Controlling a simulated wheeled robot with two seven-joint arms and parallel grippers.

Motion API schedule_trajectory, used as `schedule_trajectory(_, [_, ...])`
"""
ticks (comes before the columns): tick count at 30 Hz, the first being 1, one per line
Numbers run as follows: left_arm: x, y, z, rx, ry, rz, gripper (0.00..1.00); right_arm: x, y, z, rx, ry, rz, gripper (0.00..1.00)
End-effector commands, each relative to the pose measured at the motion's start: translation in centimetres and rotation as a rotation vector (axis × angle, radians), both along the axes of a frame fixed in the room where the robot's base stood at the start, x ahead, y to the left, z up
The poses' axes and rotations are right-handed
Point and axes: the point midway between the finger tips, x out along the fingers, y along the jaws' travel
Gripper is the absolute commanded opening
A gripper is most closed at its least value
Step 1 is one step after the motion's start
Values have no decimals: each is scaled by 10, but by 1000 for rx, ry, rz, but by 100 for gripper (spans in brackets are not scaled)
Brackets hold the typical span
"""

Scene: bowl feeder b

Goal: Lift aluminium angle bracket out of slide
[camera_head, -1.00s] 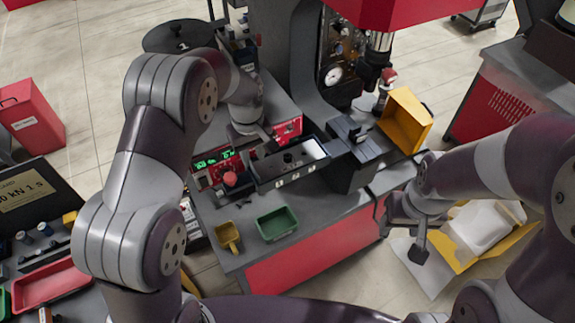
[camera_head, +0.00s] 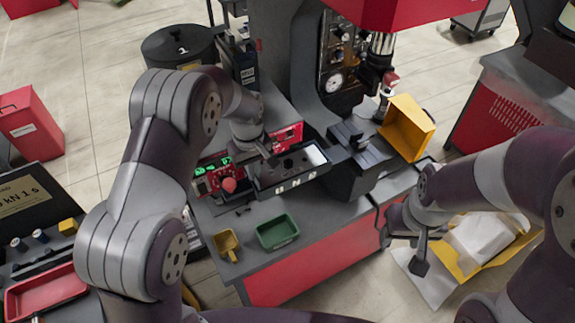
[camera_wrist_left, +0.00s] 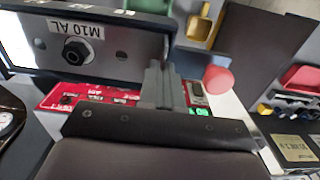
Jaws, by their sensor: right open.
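The dark slide (camera_head: 262,190) sits on the workbench, with pale markings on its front. In the left wrist view its near wall (camera_wrist_left: 125,48) carries an "M10 AL" label, holes and a black nut-like part. I cannot pick out an aluminium angle bracket for certain in either view. My left gripper (camera_head: 270,152) is at the back left of the slide; in the left wrist view its grey fingers (camera_wrist_left: 163,82) look together beside the wall. Nothing is clearly seen between them. My right gripper (camera_head: 402,250) is open and empty, right of the bench, away from the slide.
A red button (camera_head: 229,184) and a green-lit display (camera_head: 210,166) stand close left of the slide. A green bin (camera_head: 277,231) and yellow scoop (camera_head: 227,242) lie in front. The press column stands behind; a yellow bin (camera_head: 407,128) is right.

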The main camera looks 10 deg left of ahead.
Motion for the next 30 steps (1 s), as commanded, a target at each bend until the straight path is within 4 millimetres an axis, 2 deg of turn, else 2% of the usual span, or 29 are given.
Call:
schedule_trajectory(21, [0, 0, 39, 0, 0, 0, 0, 0, 0, 31, 0, 0, 0, 53])
schedule_trajectory(30, [0, 0, 40, 0, 0, 0, 0, 0, 0, 31, 0, 0, 0, 53])
